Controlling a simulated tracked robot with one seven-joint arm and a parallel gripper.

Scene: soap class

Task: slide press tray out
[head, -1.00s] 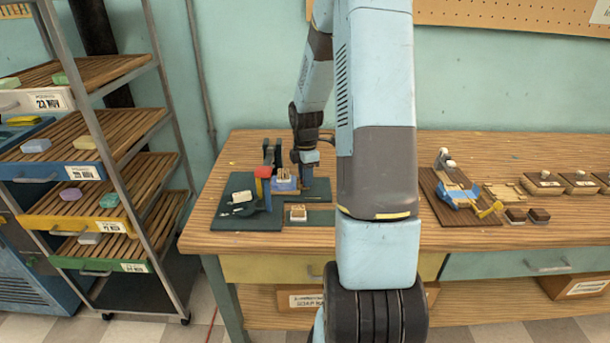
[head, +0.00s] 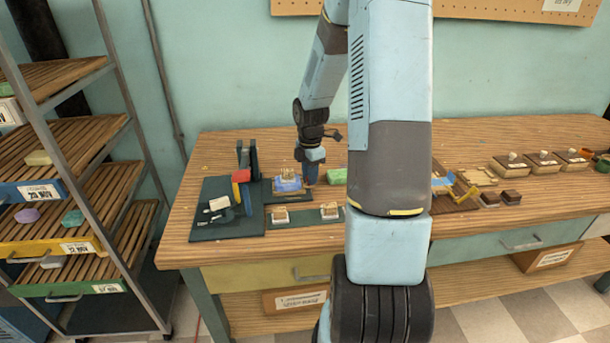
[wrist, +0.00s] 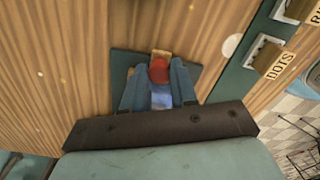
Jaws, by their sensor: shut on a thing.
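The press tray (head: 296,197) is a dark plate just right of the dark press (head: 247,160) with its red part, clear of the press column. A blue block (head: 287,185) with a pale wooden piece on top sits on the tray. My gripper (head: 311,180) points down at the tray's right side. In the wrist view my gripper (wrist: 160,80) has its two blue fingers shut on a red knob (wrist: 159,70), with the dark tray (wrist: 122,63) around it. The knob's lower part is hidden.
A green strip (head: 300,218) with two stamps lies in front of the tray. A green soap (head: 337,176) lies to the right, partly behind my arm. A slatted rack (head: 70,150) stands left. More stamps (head: 545,160) lie at the right.

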